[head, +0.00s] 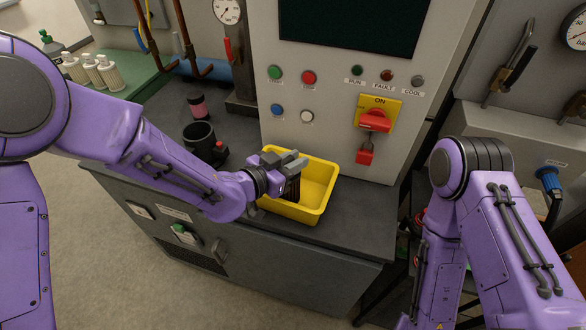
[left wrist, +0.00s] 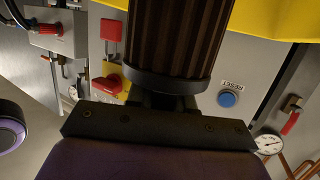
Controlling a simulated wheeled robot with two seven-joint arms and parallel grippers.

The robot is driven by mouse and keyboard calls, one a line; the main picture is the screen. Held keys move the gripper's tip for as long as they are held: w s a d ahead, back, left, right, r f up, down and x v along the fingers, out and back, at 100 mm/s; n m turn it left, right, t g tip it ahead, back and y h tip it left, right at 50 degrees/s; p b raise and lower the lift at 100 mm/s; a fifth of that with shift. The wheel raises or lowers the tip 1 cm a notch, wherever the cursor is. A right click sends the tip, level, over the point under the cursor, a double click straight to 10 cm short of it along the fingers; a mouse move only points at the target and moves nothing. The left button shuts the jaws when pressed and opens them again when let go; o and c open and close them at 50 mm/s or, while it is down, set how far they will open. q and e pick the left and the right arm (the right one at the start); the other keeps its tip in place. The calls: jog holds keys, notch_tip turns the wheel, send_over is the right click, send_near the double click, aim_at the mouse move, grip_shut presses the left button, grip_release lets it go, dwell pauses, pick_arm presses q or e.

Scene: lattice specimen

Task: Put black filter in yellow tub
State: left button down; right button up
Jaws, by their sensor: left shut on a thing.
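The black filter (head: 293,190) is a dark ribbed cylinder. My left gripper (head: 291,168) is shut on it, above the left part of the yellow tub (head: 318,201). The tub stands open on the dark counter in front of the control panel. In the head view the gripper and arm hide part of the filter and the tub's left side. The left wrist view shows the filter (left wrist: 180,38) close up, with the tub's yellow wall (left wrist: 275,18) behind it. I cannot tell whether the filter touches the tub floor. My right gripper is out of view.
A black mug-like container (head: 199,139) and a dark jar with a pink band (head: 198,106) stand on the counter left of the tub. The control panel (head: 340,100) with a red switch (head: 375,121) rises right behind the tub. The counter right of the tub is bare.

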pick_arm(q)
jog(key=f, duration=0.3)
jog(key=shift+w, duration=0.25)
jog(key=shift+s+r, duration=0.1)
jog(key=shift+s, duration=0.05)
jog(key=c, duration=1)
grip_release()
jog(key=shift+f, duration=0.25)
